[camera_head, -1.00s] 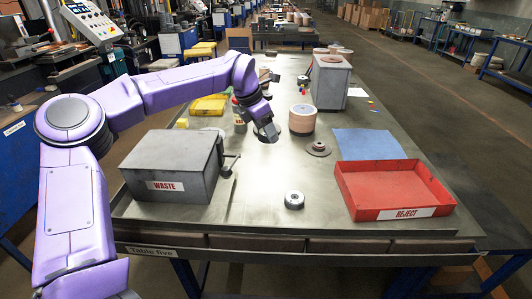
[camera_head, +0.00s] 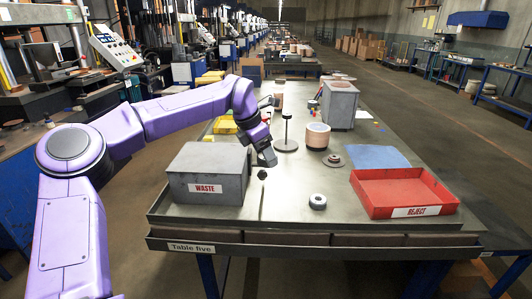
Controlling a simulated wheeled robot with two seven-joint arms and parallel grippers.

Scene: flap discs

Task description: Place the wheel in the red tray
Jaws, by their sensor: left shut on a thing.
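My left gripper (camera_head: 267,157) hangs over the table just right of the grey WASTE box and left of a dark upright spindle (camera_head: 286,130) on a round base. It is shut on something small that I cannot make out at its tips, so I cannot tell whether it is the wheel. A flat dark disc with a raised hub (camera_head: 334,160) lies right of the spindle. A small grey ring (camera_head: 318,201) lies near the front of the table. The red tray (camera_head: 417,212), labelled REJECT, stands at the front right and looks empty. My right gripper is out of view.
A tan cylinder (camera_head: 317,136) and a tall grey box (camera_head: 340,106) stand farther back. A blue sheet (camera_head: 378,157) lies behind the tray. The table between box and tray is mostly clear.

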